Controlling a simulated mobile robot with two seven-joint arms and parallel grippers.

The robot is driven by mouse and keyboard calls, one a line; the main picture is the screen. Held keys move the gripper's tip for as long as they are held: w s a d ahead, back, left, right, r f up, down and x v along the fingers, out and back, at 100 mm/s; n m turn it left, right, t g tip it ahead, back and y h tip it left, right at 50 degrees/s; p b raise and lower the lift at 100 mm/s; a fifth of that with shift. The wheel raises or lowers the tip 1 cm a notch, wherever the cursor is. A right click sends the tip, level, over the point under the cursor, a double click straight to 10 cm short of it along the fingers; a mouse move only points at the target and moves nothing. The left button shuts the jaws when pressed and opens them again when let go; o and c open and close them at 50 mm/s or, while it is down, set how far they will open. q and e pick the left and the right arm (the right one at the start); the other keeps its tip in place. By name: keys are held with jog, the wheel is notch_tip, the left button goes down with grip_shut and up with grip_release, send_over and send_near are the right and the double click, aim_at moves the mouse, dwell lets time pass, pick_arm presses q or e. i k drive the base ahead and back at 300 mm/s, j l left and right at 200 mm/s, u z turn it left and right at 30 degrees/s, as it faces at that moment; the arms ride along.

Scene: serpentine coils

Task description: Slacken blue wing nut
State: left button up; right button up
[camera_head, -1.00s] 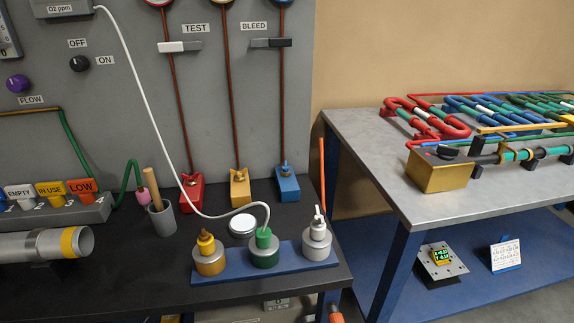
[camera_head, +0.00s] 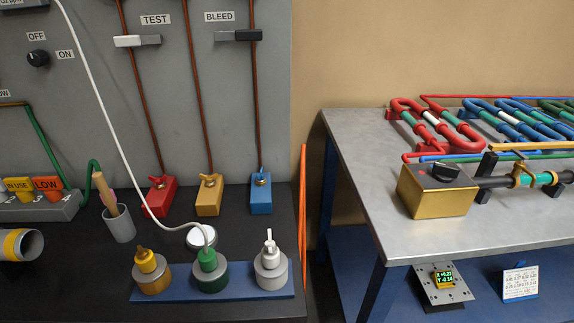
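The blue block (camera_head: 261,198) stands on the dark bench against the grey panel, at the foot of the rightmost copper pipe. Neither of my grippers shows, and nothing touches the blue block.
In front of the blocks, a blue base (camera_head: 215,288) carries yellow, green and white-topped cylinders; a white hose (camera_head: 112,130) runs to the green one. A grey cup (camera_head: 119,224) stands left. A metal table (camera_head: 380,200) with coloured coils is right, beyond a gap.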

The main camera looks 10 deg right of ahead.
aim_at(260, 177)
jog(key=i+l+z, duration=0.1)
jog(key=l, duration=0.3)
jog(key=i+l, duration=0.1)
jog(key=l, duration=0.3)
jog(key=i+l+z, duration=0.15)
jog(key=l, duration=0.2)
jog(key=i+l+z, duration=0.1)
jog(key=l, duration=0.3)
jog(key=i+l, duration=0.15)
jog(key=l, duration=0.2)
jog(key=i+l+z, duration=0.15)
jog(key=l, duration=0.2)
